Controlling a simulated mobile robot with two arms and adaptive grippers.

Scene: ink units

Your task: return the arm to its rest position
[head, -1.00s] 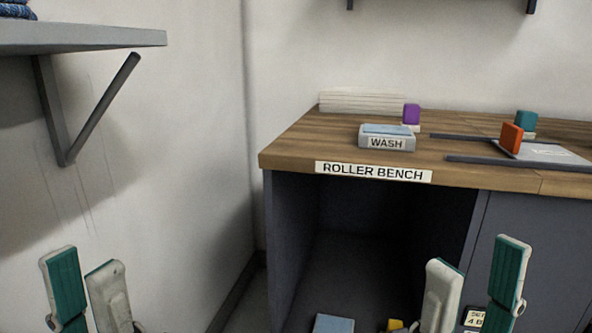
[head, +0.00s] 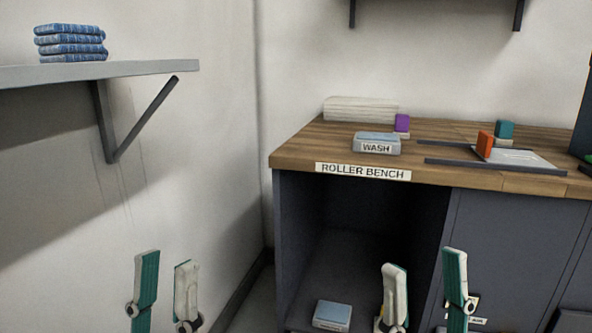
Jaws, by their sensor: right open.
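My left gripper (head: 167,264) shows at the lower left of the head view, its grey and teal fingers pointing up. A gap shows between the fingers and nothing is in it, so it is open and empty. It stands in front of the white wall, below the shelf bracket. My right gripper (head: 425,262) is at the lower middle right, in front of the bench's dark cabinet front. Its fingers are apart and empty. The lower parts of both arms are cut off by the picture's bottom edge.
The roller bench (head: 460,182) carries a wash tray (head: 376,145), purple (head: 402,123), orange (head: 484,144) and teal (head: 504,129) blocks, and a paper stack (head: 360,110). A blue-topped box (head: 332,315) lies low inside the bench's open bay.

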